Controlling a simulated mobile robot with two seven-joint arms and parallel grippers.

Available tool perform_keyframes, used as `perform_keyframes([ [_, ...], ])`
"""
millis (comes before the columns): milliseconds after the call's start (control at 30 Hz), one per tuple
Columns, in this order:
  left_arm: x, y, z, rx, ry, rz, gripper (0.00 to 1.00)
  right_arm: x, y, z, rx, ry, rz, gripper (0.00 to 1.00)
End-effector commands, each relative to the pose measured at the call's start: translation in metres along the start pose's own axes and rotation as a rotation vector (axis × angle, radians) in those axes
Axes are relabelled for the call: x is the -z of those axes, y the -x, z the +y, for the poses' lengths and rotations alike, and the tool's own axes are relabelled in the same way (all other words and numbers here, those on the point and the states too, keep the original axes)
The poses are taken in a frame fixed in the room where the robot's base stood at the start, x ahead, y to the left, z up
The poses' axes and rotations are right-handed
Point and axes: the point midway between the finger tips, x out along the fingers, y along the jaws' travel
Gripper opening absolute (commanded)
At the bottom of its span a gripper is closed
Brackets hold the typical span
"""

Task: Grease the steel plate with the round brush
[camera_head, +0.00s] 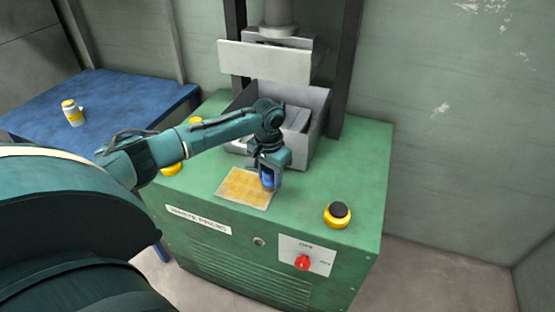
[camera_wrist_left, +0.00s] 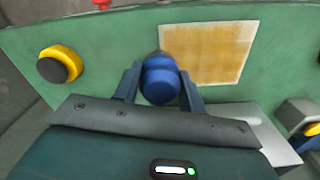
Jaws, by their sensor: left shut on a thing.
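The steel plate (camera_head: 244,188) lies on the green machine top near its front edge. Its face shows a streaky yellow-orange coating inside a pale border; it also shows in the left wrist view (camera_wrist_left: 208,53). My left gripper (camera_head: 266,178) is shut on the round brush (camera_head: 269,179), which has a blue handle. In the left wrist view the blue brush (camera_wrist_left: 160,80) sits between the two fingers, at the plate's edge. The brush's bristles are hidden, so I cannot tell whether they touch the plate. My right gripper is not in view.
The green machine (camera_head: 330,180) carries a grey box (camera_head: 318,110) under a pale press block (camera_head: 265,61). A yellow and black button (camera_head: 337,214) stands to the right of the plate. A red knob (camera_head: 302,262) is on the front. A blue table (camera_head: 110,95) holds a yellow and white can (camera_head: 73,112).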

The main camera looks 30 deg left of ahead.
Motion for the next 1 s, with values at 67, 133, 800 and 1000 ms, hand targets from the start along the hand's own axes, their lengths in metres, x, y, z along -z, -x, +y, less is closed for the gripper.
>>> perform_keyframes([
  [67,0.003,0.008,-0.003,0.0,0.001,0.003,0.19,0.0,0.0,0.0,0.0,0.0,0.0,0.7],
  [133,0.004,0.014,-0.005,0.001,0.001,0.002,0.19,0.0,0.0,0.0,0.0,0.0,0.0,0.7],
  [800,0.005,0.02,-0.007,0.0,0.001,0.001,0.19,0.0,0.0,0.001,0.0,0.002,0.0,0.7],
  [1000,0.005,0.02,-0.007,0.0,0.001,0.001,0.19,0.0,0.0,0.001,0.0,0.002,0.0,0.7],
])
